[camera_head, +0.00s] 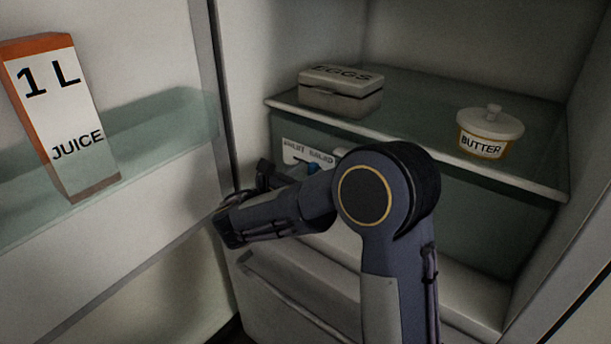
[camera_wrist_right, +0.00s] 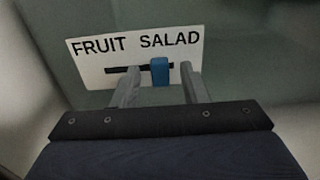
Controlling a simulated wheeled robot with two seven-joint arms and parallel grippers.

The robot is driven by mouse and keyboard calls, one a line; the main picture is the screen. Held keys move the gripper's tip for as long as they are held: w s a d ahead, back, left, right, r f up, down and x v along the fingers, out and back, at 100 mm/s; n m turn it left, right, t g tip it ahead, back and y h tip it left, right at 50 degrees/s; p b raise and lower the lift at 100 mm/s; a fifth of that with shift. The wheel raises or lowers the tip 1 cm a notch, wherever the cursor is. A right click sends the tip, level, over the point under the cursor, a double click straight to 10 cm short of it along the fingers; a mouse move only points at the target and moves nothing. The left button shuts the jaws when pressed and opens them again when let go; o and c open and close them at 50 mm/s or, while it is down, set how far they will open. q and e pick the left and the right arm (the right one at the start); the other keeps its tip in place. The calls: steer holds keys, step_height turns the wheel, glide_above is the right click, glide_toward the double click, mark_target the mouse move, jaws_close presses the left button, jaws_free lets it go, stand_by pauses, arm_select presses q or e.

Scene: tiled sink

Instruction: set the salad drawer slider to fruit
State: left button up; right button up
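The slider's white label (camera_wrist_right: 88,67) reads FRUIT on the left and SALAD on the right. Its blue knob (camera_wrist_right: 160,72) sits in a dark horizontal slot, right of the slot's middle, below the start of SALAD. My right gripper (camera_wrist_right: 158,70) is open. Its two grey fingers lie on either side of the knob in the right wrist view, with gaps at both sides; contact is not visible. In the head view the label (camera_head: 294,145) and knob (camera_head: 312,168) show partly behind my right arm. My left gripper is not in view.
A glass shelf (camera_head: 420,135) above the label holds an egg box (camera_head: 340,98) and a butter pot (camera_head: 489,135). The open door at left holds a juice carton (camera_head: 62,120) on its shelf (camera_head: 165,118). A white drawer front (camera_head: 285,295) is below.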

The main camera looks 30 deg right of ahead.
mark_target(295, 157)
jaws_close()
stand_by(0.3)
steer(key=w+p, duration=0.1)
steer(key=w+a+p, duration=0.1)
steer(key=w+p, duration=0.1)
steer(key=w+a+p, duration=0.1)
steer(key=shift+w+r, duration=0.2)
steer(key=shift+w, duration=0.1)
steer(key=shift+w+a+f+p, duration=0.1)
steer(key=shift+w+a+p, duration=0.05)
steer(key=shift+w+p, duration=0.25)
jaws_free()
steer(key=shift+w+a+f, duration=0.1)
